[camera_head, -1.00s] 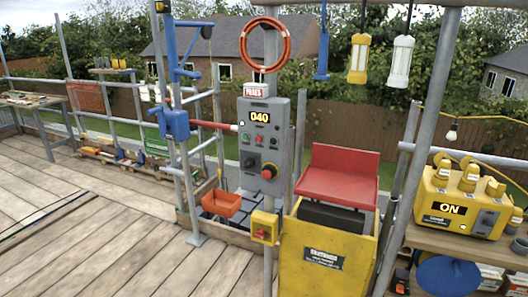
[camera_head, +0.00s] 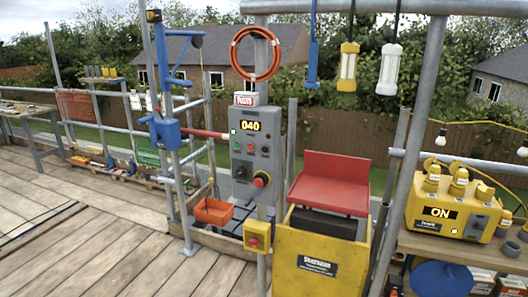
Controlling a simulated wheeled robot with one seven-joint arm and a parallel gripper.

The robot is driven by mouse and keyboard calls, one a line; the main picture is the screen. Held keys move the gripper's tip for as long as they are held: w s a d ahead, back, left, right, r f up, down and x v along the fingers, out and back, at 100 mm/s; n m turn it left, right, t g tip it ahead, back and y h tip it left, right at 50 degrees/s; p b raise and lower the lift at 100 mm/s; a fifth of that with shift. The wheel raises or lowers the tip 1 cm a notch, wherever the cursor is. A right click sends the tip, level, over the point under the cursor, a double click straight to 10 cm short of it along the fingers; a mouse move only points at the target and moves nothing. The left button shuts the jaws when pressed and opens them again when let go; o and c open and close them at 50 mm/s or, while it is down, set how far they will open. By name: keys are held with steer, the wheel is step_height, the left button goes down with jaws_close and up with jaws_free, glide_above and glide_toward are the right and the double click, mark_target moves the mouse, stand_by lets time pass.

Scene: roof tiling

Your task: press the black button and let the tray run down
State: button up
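A grey control box (camera_head: 256,127) stands on a post in the middle of the head view. Its lit display (camera_head: 251,126) reads 040. Below the display is a row of small buttons, one green (camera_head: 237,146) and one red (camera_head: 250,147). Lower down are a dark round control (camera_head: 240,172) and a larger red knob (camera_head: 261,180); the small labels cannot be read. An orange-red tray (camera_head: 214,212) is low beside the blue hoist frame (camera_head: 166,133), left of the post. What bears it is unclear. My gripper is not in view.
A yellow box (camera_head: 258,237) with a red button is on the post. A yellow bin (camera_head: 320,262) with a red top stands right of it. A yellow power unit (camera_head: 450,207) marked ON sits on a shelf at right. The plank deck (camera_head: 90,245) is open at left.

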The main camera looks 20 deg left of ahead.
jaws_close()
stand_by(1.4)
